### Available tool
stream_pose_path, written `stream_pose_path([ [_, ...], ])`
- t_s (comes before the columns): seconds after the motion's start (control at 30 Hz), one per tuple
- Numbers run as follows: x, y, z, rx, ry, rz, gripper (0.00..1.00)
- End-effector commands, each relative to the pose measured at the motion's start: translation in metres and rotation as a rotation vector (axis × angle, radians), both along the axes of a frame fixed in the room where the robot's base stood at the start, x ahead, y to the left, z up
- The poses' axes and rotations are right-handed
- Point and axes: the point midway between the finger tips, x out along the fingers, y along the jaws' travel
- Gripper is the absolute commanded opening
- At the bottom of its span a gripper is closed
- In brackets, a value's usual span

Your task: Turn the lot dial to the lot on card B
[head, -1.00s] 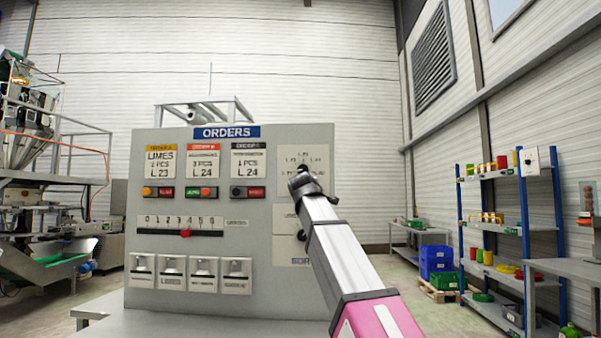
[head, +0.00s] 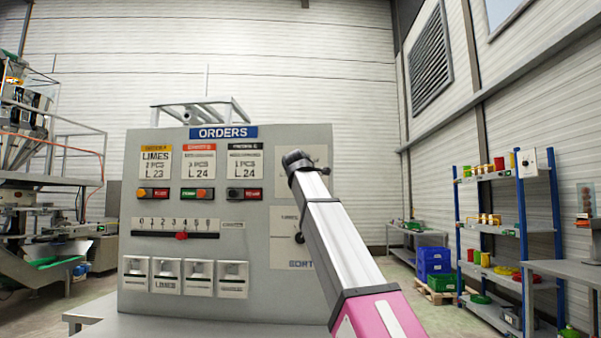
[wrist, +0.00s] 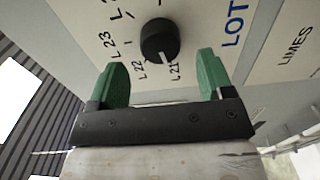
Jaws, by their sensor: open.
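The black lot dial (wrist: 160,40) is on the panel in the wrist view. Its white mark points down in the picture, toward the L 21 label (wrist: 174,72). The L 22 (wrist: 138,68) and L 23 (wrist: 107,42) labels follow around it, and another label above is cut off. My gripper (wrist: 163,80) is open, its green fingers apart and just below the dial, with nothing between them. In the head view my arm hides the dial and gripper. Card B (head: 198,162), with an orange-red header, reads L 24.
The yellow-topped card (head: 155,162) reads L 23, and the black-topped card (head: 244,162) reads L 24. Another knob (head: 299,238) sits right beside my arm. Shelves (head: 490,220) stand far right.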

Motion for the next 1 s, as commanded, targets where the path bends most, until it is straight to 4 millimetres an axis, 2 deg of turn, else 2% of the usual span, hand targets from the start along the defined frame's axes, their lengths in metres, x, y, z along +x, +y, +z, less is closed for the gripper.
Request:
stream_pose_path([
  [0.03, 0.013, 0.000, 0.001, 0.000, 0.002, -0.001, 0.74],
  [0.2, 0.032, -0.001, 0.001, 0.000, 0.001, 0.000, 0.74],
  [0.53, 0.037, -0.001, 0.000, 0.000, 0.000, 0.000, 0.74],
  [0.57, 0.037, -0.001, 0.000, 0.001, 0.000, 0.000, 0.67],
  [0.6, 0.037, -0.001, 0.000, 0.000, 0.000, 0.000, 0.54],
  [0.7, 0.036, -0.001, 0.000, 0.000, 0.001, 0.000, 0.24],
  [1.0, 0.036, -0.001, 0.000, 0.020, 0.000, 0.000, 0.25],
])
